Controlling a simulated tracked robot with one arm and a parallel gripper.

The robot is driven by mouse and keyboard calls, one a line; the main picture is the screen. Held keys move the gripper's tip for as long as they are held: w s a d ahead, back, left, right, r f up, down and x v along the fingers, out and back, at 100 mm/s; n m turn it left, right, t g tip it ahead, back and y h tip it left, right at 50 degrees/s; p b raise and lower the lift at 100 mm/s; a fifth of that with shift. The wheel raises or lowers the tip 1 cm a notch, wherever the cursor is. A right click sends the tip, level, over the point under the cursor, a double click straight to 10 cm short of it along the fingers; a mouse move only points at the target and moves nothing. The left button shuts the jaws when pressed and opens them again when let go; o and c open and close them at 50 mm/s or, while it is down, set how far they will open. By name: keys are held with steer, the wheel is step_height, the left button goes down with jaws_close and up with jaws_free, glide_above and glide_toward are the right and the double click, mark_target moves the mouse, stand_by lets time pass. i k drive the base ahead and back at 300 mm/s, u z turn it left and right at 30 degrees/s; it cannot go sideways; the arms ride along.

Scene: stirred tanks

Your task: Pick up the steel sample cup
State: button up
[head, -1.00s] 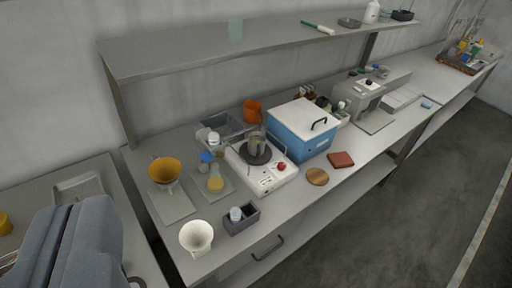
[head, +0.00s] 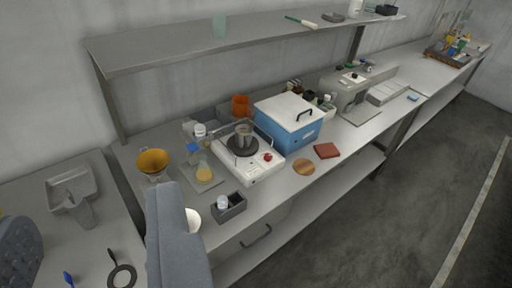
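A grey metal cup (head: 243,130) stands upright on the black round plate of a white hot plate (head: 231,166). Another grey cup-like or scoop-like piece (head: 80,211) is at the front of a shallow grey tray (head: 74,182) on the left bench; I cannot tell which of the two is the steel sample cup. My gripper (head: 95,212) is open and empty at the lower left. Its two grey fingers are wide apart, with the scoop-like piece showing between them in the picture. The right finger partly hides a white funnel.
A blue box (head: 289,121) with a white lid stands right of the hot plate. A shelf (head: 160,48) overhangs the bench. A black ring (head: 122,276) lies at the left front.

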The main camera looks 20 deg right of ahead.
mark_target(243, 132)
steer(key=z, duration=0.45)
steer(key=k, duration=1.15)
steer(key=z, duration=0.25)
steer(key=i, duration=1.1)
steer(key=u, duration=0.55)
steer(key=i, duration=1.35)
steer(key=u, duration=0.1)
